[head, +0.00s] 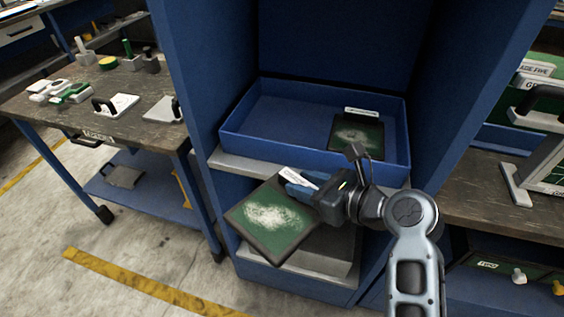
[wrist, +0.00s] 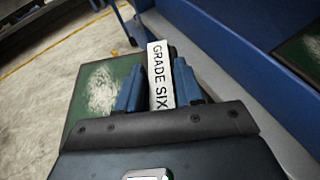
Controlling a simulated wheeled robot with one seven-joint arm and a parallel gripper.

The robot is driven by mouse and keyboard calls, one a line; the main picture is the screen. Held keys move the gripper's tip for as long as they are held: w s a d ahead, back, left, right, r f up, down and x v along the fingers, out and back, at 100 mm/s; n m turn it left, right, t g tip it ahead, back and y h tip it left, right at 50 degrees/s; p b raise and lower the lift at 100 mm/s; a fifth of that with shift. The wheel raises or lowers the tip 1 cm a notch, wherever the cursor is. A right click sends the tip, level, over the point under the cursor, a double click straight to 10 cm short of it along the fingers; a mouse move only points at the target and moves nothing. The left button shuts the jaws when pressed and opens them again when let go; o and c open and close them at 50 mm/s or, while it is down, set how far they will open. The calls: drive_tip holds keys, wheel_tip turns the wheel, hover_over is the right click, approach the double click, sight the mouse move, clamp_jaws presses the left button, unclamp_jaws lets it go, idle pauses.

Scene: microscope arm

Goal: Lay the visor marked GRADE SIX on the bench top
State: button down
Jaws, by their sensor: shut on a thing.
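My gripper (wrist: 161,92) is shut on the white label tab of the visor marked GRADE SIX (wrist: 103,88). The tab's lettering reads clearly between the blue fingers in the wrist view. In the head view the visor (head: 270,218) is a dark-framed green panel with a pale scuffed patch. It hangs tilted in front of the blue cabinet, clear of the tray, with my gripper (head: 300,184) at its upper right edge. The bench top (head: 150,88) is the worn wooden surface at the left, apart from the visor.
A blue tray (head: 237,122) in the cabinet holds another scuffed green visor (head: 357,138). The left bench carries a white handled block (head: 116,106), a grey plate (head: 160,108) and several small tools. Another wooden bench (head: 470,190) stands at the right. Open floor lies front left.

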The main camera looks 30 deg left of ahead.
drive_tip(key=s+d+f+m+t+h, duration=0.1)
drive_tip(key=d+f+m+t+h, duration=0.2)
drive_tip(key=d, duration=0.9)
drive_tip(key=s+d+f+m+t+h, duration=0.1)
drive_tip(key=d+f+m+t+h, duration=0.3)
drive_tip(key=d, duration=0.9)
drive_tip(key=s+d+f+m+t+h, duration=0.1)
drive_tip(key=d+f+m+t+h, duration=0.2)
drive_tip(key=d+f+m+h, duration=0.3)
drive_tip(key=d+f+m, duration=0.2)
drive_tip(key=d+f, duration=0.2)
drive_tip(key=d, duration=0.2)
drive_tip(key=shift+s+d+f, duration=0.2)
drive_tip(key=shift+f, duration=0.05)
